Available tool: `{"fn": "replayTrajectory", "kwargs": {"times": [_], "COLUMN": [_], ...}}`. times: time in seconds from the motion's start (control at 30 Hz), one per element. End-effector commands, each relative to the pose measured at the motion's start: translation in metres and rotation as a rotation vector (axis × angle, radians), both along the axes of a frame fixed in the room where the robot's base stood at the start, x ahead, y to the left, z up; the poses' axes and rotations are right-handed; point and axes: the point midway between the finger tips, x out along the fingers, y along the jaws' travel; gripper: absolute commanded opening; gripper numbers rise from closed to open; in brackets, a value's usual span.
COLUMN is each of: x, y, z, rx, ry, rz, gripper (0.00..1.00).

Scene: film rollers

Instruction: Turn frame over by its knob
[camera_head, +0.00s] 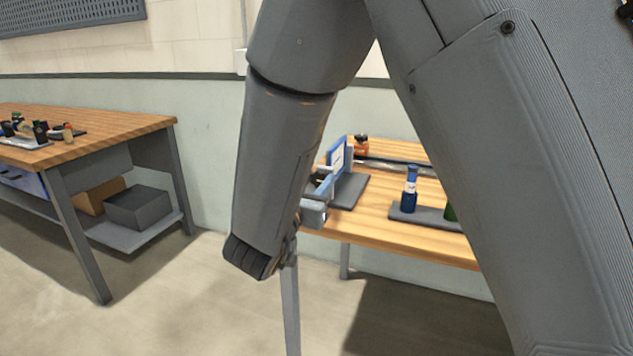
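A blue panel with a pale edge, probably the frame (337,158), stands upright over a dark grey base plate (349,190) at the left end of the right-hand workbench. My arm covers much of that end. My gripper (323,188) shows only in part at the right edge of my forearm, close beside the blue panel. I cannot tell whether it touches the panel, or whether its fingers are open or shut. I cannot make out the knob; it may be hidden behind my arm.
The right-hand wooden workbench (388,228) also holds an orange item (361,145), a dark rod (395,167), and a blue bottle (409,192) and a green one (450,212) on a grey tray (425,216). Another bench (110,130) stands left. Floor between them is clear.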

Motion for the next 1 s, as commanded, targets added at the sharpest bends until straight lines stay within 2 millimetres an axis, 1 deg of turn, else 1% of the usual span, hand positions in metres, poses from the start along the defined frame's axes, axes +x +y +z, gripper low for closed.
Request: {"fn": "replayTrajectory", "kwargs": {"times": [0.03,0.1,0.37,0.57,0.77,1.0], "x": [-0.0002,-0.0002,-0.0003,-0.0003,-0.0004,-0.0005], "y": [-0.0002,-0.0002,-0.0003,-0.0005,-0.0010,-0.0019], "z": [0.0000,0.0000,0.0000,0.0000,0.0000,-0.0009], "rx": [0.000,0.000,0.023,0.105,0.254,0.469], "ry": [0.000,0.000,-0.008,-0.038,-0.092,-0.171], "rz": [0.000,0.000,-0.001,-0.001,-0.001,-0.001], "gripper": [0.22,0.11,0.11,0.11,0.11,0.11]}}
